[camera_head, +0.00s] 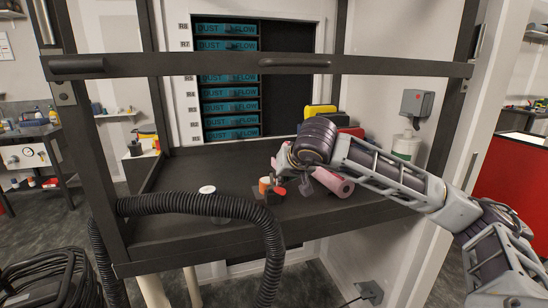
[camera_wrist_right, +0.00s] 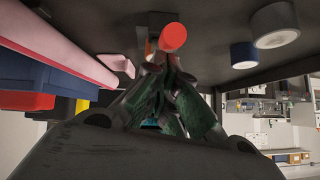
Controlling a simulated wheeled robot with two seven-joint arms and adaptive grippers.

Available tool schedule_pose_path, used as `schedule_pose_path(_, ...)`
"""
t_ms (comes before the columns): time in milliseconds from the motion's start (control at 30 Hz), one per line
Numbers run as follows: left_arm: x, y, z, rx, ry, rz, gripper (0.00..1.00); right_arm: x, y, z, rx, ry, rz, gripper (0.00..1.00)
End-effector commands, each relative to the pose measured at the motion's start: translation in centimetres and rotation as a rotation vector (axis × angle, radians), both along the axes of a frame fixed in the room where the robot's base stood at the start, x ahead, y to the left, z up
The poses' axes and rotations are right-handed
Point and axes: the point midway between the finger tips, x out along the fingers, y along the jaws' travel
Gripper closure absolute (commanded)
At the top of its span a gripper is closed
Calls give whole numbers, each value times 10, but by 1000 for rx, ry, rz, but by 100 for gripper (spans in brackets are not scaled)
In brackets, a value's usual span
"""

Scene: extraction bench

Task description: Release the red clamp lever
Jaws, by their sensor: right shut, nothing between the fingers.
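The red clamp lever (camera_head: 279,190) stands near the middle of the bench, beside a dark clamp block. In the right wrist view its round red end (camera_wrist_right: 173,37) shows just beyond my fingertips, with the dark block (camera_wrist_right: 155,19) behind it. My right gripper (camera_head: 278,166) reaches in from the right, low over the bench and close to the lever. In the wrist view its green-padded fingers (camera_wrist_right: 160,64) are together with nothing between them. I cannot tell whether they touch the lever. My left gripper does not show.
A ribbed black hose (camera_head: 180,204) crosses the bench's front left. A frame bar (camera_head: 180,66) spans above. Yellow (camera_head: 318,111) and red boxes stand behind my arm.

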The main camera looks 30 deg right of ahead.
Motion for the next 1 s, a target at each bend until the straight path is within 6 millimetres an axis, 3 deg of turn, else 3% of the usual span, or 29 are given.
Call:
schedule_pose_path(467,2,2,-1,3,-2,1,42,-12,2,12,0,-1,0,100)
schedule_pose_path(1000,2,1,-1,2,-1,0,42,-67,12,64,-1,-3,1,100)
